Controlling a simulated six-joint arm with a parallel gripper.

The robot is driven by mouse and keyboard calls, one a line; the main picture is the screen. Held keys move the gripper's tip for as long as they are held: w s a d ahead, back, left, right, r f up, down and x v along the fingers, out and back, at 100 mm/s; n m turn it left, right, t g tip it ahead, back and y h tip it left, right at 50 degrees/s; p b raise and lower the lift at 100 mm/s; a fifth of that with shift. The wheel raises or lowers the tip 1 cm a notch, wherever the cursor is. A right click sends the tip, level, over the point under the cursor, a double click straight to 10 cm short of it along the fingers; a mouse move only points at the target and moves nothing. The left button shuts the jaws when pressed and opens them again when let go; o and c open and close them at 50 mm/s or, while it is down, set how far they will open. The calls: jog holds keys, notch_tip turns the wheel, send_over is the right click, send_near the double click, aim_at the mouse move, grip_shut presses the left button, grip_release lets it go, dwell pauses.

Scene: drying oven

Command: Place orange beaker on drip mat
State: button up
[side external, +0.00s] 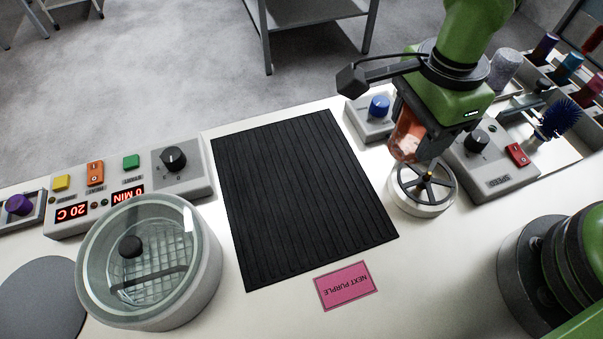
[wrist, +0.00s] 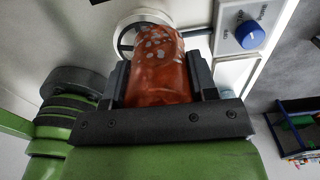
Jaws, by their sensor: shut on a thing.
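The orange beaker (side external: 407,137) is between the fingers of my gripper (side external: 408,140), which is shut on it. It is held near the round metal-rimmed device with a spoked top (side external: 423,188), at the right of the mat. In the wrist view the orange beaker (wrist: 158,75) fills the space between the two dark fingers, with pale spots towards its far end. The drip mat (side external: 300,195) is a black ribbed rectangle lying flat in the middle of the bench. It is bare.
A pink card (side external: 345,286) reading "NEXT PURPLE" lies by the mat's near edge. A round glass-lidded vessel (side external: 150,262) and a control panel (side external: 130,187) stand left. A blue-knob box (side external: 371,118) and a speed box (side external: 490,165) flank my gripper.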

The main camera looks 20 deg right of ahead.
aim_at(303, 179)
jog(key=w+a+r+n, duration=0.1)
jog(key=w+a+n, duration=0.1)
jog(key=a+n, duration=0.4)
jog(key=w+a+r+n, duration=0.1)
jog(key=w+a+n, duration=0.2)
jog(key=a, duration=0.5)
notch_tip(303, 179, down, 10)
jog(key=shift+s+d+r, duration=0.1)
jog(key=shift+s+d, duration=0.05)
jog(key=o, duration=0.9)
notch_tip(303, 179, up, 12)
